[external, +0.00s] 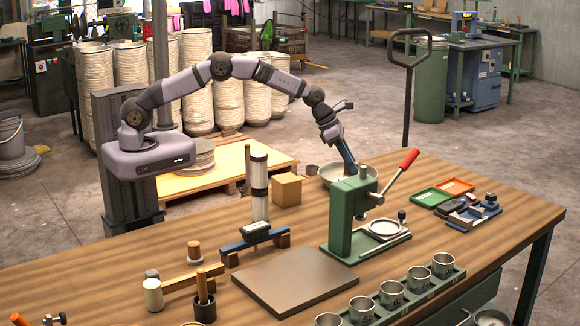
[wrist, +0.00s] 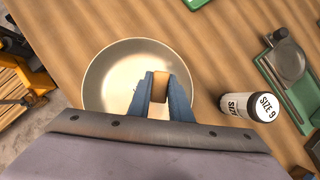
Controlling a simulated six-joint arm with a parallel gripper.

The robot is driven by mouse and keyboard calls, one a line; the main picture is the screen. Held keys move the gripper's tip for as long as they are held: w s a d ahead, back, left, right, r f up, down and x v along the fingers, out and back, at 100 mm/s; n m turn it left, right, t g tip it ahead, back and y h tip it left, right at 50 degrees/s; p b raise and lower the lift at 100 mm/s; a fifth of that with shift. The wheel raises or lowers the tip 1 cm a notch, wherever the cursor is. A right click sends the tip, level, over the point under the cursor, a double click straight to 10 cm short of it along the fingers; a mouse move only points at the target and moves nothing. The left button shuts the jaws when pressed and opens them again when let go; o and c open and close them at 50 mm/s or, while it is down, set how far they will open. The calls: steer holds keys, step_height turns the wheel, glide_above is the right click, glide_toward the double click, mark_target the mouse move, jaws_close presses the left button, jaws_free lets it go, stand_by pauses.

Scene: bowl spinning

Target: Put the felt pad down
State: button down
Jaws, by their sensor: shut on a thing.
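My gripper (external: 350,170) reaches down at the pale round bowl (external: 331,176) behind the green press. In the wrist view, my blue fingers (wrist: 160,78) are shut on a small tan block, which looks like the felt pad (wrist: 160,90). The pad sits between the fingertips, over the inside of the bowl (wrist: 100,85). I cannot tell whether it touches the bowl's surface. The pad is not clearly visible in the external view, and the lower part of the bowl is hidden by my gripper in the wrist view.
The green press (external: 345,215) with a red-handled lever stands in front of the bowl. A cardboard-coloured box (external: 287,189) stands left of it. A cylinder marked "SIZE 9" (wrist: 245,107) is right of the bowl in the wrist view. Bare wood lies above the bowl there.

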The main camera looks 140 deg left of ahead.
steer(key=shift+f, duration=0.85)
steer(key=shift+f, duration=0.1)
steer(key=c, duration=1.6)
jaws_free()
steer(key=shift+s+d+r, duration=0.1)
steer(key=shift+r, duration=0.3)
steer(key=b+v, duration=0.3)
steer(key=v, duration=0.8)
steer(key=shift+s+r, duration=0.1)
